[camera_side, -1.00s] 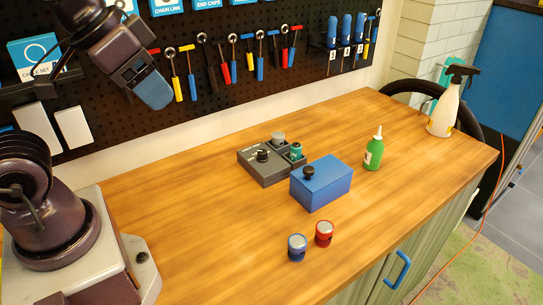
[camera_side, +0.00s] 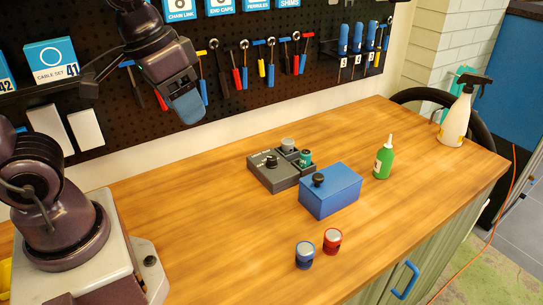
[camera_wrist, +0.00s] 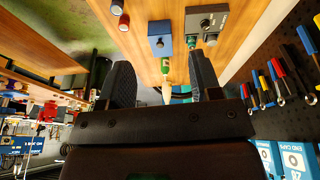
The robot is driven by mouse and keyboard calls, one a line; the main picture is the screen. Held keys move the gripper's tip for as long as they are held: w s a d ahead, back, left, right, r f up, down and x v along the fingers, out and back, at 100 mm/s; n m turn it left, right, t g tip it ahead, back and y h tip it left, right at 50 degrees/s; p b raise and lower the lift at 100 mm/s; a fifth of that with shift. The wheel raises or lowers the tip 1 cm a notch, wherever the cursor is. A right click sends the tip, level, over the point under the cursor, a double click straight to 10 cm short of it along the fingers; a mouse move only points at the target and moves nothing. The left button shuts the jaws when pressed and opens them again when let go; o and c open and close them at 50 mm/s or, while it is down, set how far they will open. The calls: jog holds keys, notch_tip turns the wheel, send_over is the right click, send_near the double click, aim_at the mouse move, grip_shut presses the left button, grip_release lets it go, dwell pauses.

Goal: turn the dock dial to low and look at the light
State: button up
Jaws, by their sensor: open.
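The dark grey dock (camera_side: 264,177) lies on the bench in the side view, with a black dial (camera_side: 271,161) on top. Which mark the dial points to is too small to read. A green cylinder (camera_side: 305,158) and a grey cylinder (camera_side: 288,144) stand in the dock's right part. The dock also shows near the top of the wrist view (camera_wrist: 218,18). I cannot make out a lit light on it. My gripper (camera_side: 187,106) is open and empty, high above the bench, left of and behind the dock. Its two fingers show apart in the wrist view (camera_wrist: 160,62).
A blue box (camera_side: 335,193) with a black knob stands right of the dock. Blue (camera_side: 305,255) and red (camera_side: 332,241) cylinders stand in front. A green bottle (camera_side: 383,158) and spray bottle (camera_side: 455,116) are farther right. A tool pegboard (camera_side: 240,40) rises behind.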

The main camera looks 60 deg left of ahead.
jog(key=w+a+f+n+g, duration=0.35)
jog(key=w+f+n, duration=0.2)
jog(key=w, duration=0.45)
jog(key=n, duration=1.2)
send_over(272, 157)
notch_tip(272, 157, down, 10)
jog(key=r, duration=0.1)
notch_tip(272, 157, down, 13)
jog(key=shift+s+d, duration=0.1)
jog(key=c, duration=0.9)
